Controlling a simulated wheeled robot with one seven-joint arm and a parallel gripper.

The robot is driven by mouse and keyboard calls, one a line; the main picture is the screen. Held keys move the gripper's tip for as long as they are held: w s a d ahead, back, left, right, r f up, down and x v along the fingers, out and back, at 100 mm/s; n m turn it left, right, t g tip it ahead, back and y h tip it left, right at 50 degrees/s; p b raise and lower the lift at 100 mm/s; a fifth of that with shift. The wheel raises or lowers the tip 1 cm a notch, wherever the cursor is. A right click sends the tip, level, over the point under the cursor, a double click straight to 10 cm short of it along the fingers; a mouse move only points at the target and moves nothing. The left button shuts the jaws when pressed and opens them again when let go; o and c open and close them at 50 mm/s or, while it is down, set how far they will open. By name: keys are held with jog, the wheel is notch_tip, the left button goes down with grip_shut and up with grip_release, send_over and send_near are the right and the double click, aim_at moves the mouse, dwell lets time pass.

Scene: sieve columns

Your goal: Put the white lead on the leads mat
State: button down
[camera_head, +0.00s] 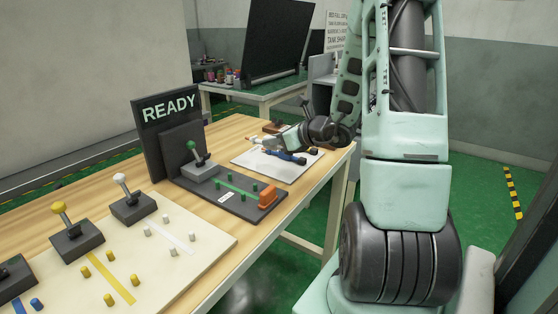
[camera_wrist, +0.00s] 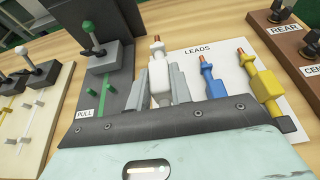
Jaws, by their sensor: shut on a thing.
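The white lead (camera_wrist: 158,75), with a copper-coloured tip, is upright between the two grey fingers of my gripper (camera_wrist: 158,88) in the wrist view. My gripper (camera_head: 268,142) is shut on it. In the head view the white lead (camera_head: 253,140) shows small at the far side of the white leads mat (camera_head: 262,168). The mat (camera_wrist: 232,56) is marked LEADS in the wrist view. A blue lead (camera_wrist: 212,80) and a yellow lead (camera_wrist: 267,85) lie on it, right of my gripper. I cannot tell whether the white lead touches the mat.
A dark board with a green lever (camera_head: 198,158), green pegs and an orange block (camera_head: 267,196) stands beside the mat, below a READY sign (camera_head: 170,108). A cream board (camera_head: 190,262) with levers and pegs is nearer. A brown block marked REAR (camera_wrist: 288,30) is at right.

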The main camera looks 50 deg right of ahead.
aim_at(275, 170)
jog(key=shift+f+b, duration=0.5)
jog(key=shift+f, duration=2.9)
jog(key=shift+f, duration=0.2)
jog(key=c, duration=1.3)
grip_release()
jog(key=shift+o, duration=0.2)
jog(key=shift+r, duration=0.1)
